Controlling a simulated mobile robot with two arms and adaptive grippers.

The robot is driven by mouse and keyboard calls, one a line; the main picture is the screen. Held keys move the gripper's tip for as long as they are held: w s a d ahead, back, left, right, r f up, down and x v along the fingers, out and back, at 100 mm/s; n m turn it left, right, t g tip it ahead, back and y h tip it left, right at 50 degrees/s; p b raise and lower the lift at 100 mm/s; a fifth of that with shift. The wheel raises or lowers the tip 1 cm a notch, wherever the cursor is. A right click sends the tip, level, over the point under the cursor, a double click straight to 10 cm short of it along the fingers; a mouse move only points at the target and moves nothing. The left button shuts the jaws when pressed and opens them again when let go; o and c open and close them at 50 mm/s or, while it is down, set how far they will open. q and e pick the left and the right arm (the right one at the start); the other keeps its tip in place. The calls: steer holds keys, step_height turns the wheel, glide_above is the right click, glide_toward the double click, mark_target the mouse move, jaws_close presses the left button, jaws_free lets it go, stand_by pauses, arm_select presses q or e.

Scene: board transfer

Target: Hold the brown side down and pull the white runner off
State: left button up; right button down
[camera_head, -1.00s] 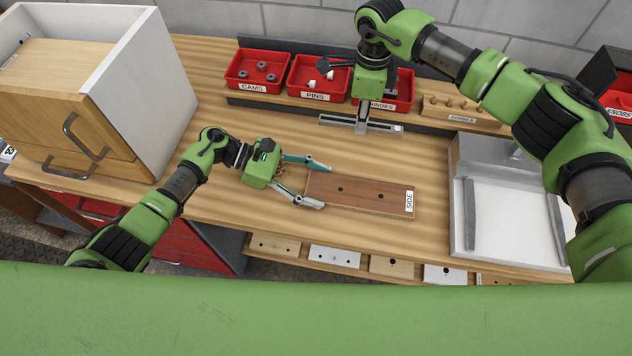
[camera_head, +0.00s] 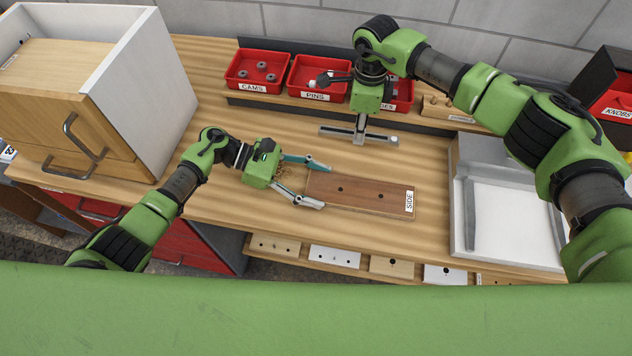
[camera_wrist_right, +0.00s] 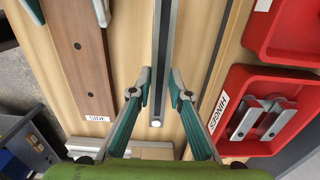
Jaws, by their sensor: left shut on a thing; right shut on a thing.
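The brown side (camera_head: 355,194) lies flat on the bench, its "SIDE" label at the right end and two dark holes on top. My left gripper (camera_head: 318,186) is shut on its left end, one finger along each long edge. The white runner (camera_head: 383,138), a long pale rail with a dark middle, is apart from the brown side, behind it in the head view. My right gripper (camera_wrist_right: 160,88) is shut on the runner (camera_wrist_right: 164,45), fingers on both sides. The runner is roughly parallel to the brown side (camera_wrist_right: 82,55); its height above the bench is unclear.
Red bins of cams (camera_head: 256,72), pins (camera_head: 318,78) and hinges (camera_wrist_right: 265,118) line the back. A white-sided cabinet (camera_head: 150,85) stands left, a grey tray (camera_head: 462,215) right. Bare bench lies between runner and brown side.

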steer(key=shift+f, duration=2)
steer(key=c, duration=1.8)
jaws_free()
step_height(320, 180, up, 12)
arm_select(q)
steer(key=o, duration=1.4)
steer(key=shift+r, duration=0.1)
